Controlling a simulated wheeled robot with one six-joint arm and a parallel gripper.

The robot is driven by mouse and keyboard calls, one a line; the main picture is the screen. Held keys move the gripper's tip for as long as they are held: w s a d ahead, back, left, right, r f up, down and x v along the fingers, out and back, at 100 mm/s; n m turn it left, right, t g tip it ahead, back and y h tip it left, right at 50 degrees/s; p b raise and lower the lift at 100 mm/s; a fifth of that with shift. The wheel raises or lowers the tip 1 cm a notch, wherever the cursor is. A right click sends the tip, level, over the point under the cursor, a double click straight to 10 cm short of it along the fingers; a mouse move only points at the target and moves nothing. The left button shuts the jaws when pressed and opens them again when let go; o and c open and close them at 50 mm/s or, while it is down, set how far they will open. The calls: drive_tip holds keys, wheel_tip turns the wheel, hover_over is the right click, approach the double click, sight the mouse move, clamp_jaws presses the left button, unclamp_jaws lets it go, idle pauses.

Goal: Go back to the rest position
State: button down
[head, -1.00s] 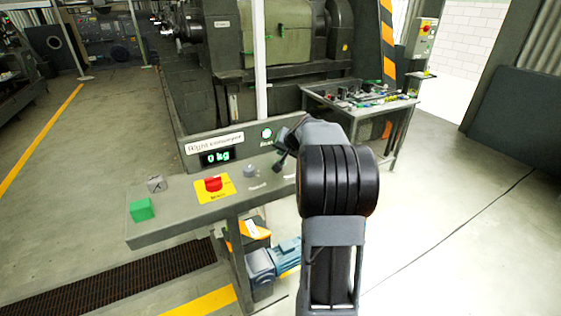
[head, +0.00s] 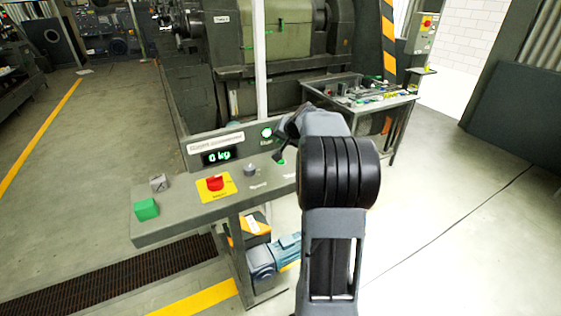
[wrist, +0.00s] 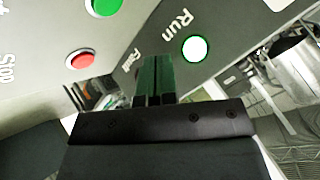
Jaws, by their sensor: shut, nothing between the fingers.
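My gripper (wrist: 154,80) is shut and empty in the wrist view, its two dark fingers together in front of a grey panel. That panel carries a lit green-white lamp marked Run (wrist: 195,48), a red button near the word Stop (wrist: 80,60) and a green button (wrist: 104,5). In the head view, my arm stands at the right end of the control desk (head: 190,225). It hides part of the desk, and my fingertips are hard to make out there. The lit green lamp (head: 267,133) shows on the desk's upright panel, left of my gripper.
A cluttered side table (head: 400,102) stands behind my arm. The floor at right is clear.

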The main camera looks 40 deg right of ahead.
idle(0.3)
drive_tip(key=shift+g+y, duration=0.3)
drive_tip(key=shift+g, duration=0.6)
drive_tip(key=s+f, duration=0.1)
drive_tip(key=s+a+f, duration=0.1)
drive_tip(key=s+f, duration=0.1)
drive_tip(key=f, duration=0.1)
drive_tip(key=shift+a+f, duration=0.1)
drive_tip(key=shift+a, duration=0.25)
drive_tip(key=shift+n+g+y, duration=0.3)
drive_tip(key=shift+g, duration=0.4)
drive_tip(key=s+a, duration=0.1)
drive_tip(key=s+a+f, duration=0.1)
drive_tip(key=s+a, duration=0.1)
drive_tip(key=shift+f, duration=0.1)
drive_tip(key=s+a+r+n+g+p, duration=0.2)
drive_tip(key=s+a+n, duration=0.7)
drive_tip(key=s+a, duration=1)
drive_tip(key=a+r, duration=0.1)
drive_tip(key=a, duration=0.2)
drive_tip(key=shift+a+h+p, duration=0.35)
drive_tip(key=shift+a+h, duration=0.05)
